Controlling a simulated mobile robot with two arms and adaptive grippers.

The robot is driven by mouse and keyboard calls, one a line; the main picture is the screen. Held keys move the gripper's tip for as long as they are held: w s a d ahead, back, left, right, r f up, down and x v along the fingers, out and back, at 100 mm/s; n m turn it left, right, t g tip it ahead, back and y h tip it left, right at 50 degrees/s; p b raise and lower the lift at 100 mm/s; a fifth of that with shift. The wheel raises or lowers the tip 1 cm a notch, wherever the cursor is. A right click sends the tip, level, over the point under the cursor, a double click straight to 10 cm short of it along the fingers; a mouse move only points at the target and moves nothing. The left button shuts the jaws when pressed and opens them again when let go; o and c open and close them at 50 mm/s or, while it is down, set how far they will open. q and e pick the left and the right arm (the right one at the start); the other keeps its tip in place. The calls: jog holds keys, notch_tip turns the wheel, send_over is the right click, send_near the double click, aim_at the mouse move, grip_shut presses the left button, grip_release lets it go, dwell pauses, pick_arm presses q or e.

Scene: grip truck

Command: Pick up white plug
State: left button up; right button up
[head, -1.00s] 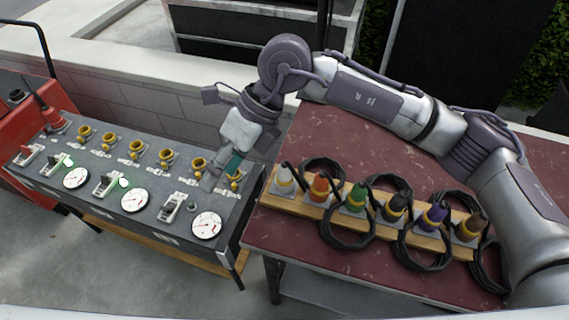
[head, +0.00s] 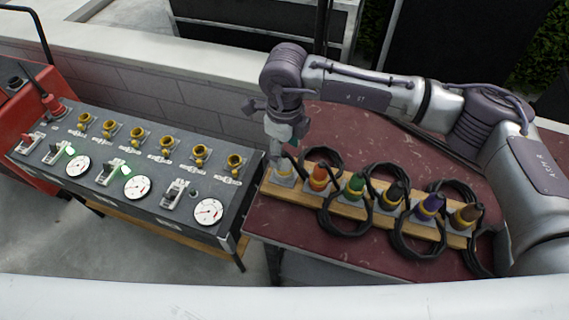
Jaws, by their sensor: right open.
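The white plug (head: 284,167) stands upright at the left end of a wooden rack (head: 340,205) on the dark red table. Its base is grey with a yellow ring. My right gripper (head: 279,152) is over the white plug, pointing down, with its fingers open close around or just above the plug's top. Whether the fingers touch the plug cannot be told. My left gripper is not in view.
To the left is a grey panel (head: 140,165) with yellow sockets, switches and gauges. The table (head: 330,262) is clear at the front.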

aim_at(285, 164)
notch_tip(285, 164, down, 4)
jog(key=shift+r+p, duration=0.2)
jog(key=shift+p, duration=0.55)
jog(key=shift+w+f, duration=0.1)
jog(key=shift+f, duration=0.2)
grip_shut()
